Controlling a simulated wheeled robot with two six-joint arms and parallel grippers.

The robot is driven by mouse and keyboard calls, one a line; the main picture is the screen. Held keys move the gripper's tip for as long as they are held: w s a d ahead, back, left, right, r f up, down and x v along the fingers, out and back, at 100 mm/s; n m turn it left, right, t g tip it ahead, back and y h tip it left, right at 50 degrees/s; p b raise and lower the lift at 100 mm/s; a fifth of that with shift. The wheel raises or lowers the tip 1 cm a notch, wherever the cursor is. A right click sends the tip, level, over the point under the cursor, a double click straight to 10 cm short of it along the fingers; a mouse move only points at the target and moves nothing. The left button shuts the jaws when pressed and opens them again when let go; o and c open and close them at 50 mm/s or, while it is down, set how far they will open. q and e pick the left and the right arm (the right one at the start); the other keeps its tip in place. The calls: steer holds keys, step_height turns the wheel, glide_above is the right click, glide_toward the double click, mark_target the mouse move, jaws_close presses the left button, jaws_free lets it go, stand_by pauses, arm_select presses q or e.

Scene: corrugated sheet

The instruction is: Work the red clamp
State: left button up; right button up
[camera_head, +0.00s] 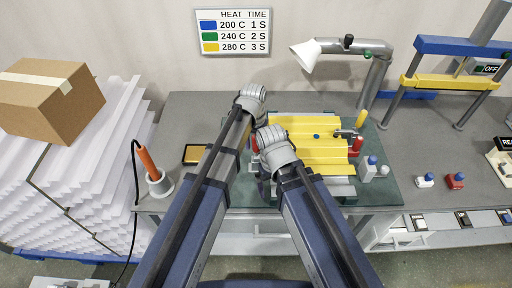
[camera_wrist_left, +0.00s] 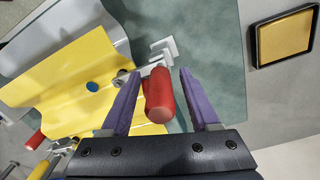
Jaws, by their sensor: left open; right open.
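A red clamp handle (camera_wrist_left: 158,95) stands between the two purple fingers of my left gripper (camera_wrist_left: 157,78) in the left wrist view. The fingers are open, with a visible gap on the right side. The handle joins small metal parts at the edge of the yellow corrugated sheet (camera_wrist_left: 85,70). Another red clamp handle (camera_wrist_left: 35,140) shows at the sheet's far side, also in the head view (camera_head: 356,144). In the head view, my left gripper (camera_head: 251,98) and right gripper (camera_head: 274,142) are over the sheet's left side (camera_head: 320,150); their fingertips are hidden there.
A green mat (camera_head: 385,190) lies under the sheet. A soldering iron (camera_head: 150,165) in its stand and a yellow pad (camera_head: 194,154) are left. A lamp arm (camera_head: 350,46), a white bottle (camera_head: 369,169) and a blue-yellow press (camera_head: 460,47) stand right. A cardboard box (camera_head: 50,95) tops white stacks.

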arm_select(q)
jaws_close()
stand_by(0.4)
stand_by(0.9)
